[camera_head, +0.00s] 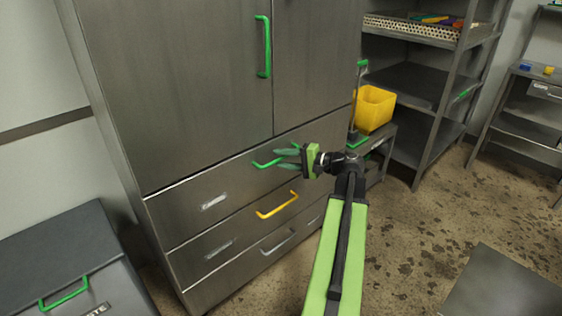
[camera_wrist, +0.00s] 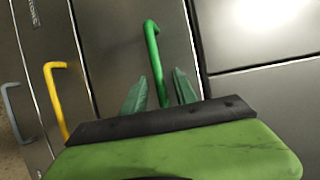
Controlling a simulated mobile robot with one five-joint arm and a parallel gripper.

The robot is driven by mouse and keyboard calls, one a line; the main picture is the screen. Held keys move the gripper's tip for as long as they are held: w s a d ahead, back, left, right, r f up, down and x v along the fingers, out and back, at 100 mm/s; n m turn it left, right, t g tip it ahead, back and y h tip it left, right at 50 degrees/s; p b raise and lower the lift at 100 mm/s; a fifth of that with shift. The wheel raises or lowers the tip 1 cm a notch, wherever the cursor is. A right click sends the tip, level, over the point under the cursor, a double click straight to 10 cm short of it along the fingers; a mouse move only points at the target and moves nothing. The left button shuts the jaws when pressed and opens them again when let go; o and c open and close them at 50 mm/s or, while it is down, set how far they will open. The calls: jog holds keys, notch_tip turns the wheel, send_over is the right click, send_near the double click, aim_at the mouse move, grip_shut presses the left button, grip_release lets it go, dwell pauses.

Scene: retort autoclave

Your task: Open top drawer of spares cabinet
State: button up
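The grey metal spares cabinet (camera_head: 175,85) stands at the left centre of the head view, with drawers below its doors. The top drawer (camera_head: 175,208) looks flush with the cabinet front. Its green handle (camera_head: 263,164) also shows in the wrist view (camera_wrist: 152,48). My gripper (camera_head: 284,159) is at this handle. In the wrist view my gripper's fingers (camera_wrist: 160,92) are apart, one on each side of the handle's near part, with visible gaps. The handle's near end is partly hidden behind my gripper body.
The middle drawer has a yellow handle (camera_head: 278,205) and the bottom drawer a grey one (camera_head: 277,242). A green door handle (camera_head: 267,47) is above. A yellow bin (camera_head: 374,108) sits on a low stand to the right. A dark chest (camera_head: 60,255) stands at left.

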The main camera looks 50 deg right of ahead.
jog(key=shift+w+a, duration=0.15)
jog(key=shift+w, duration=0.15)
grip_shut()
dwell(0.6)
dwell(0.7)
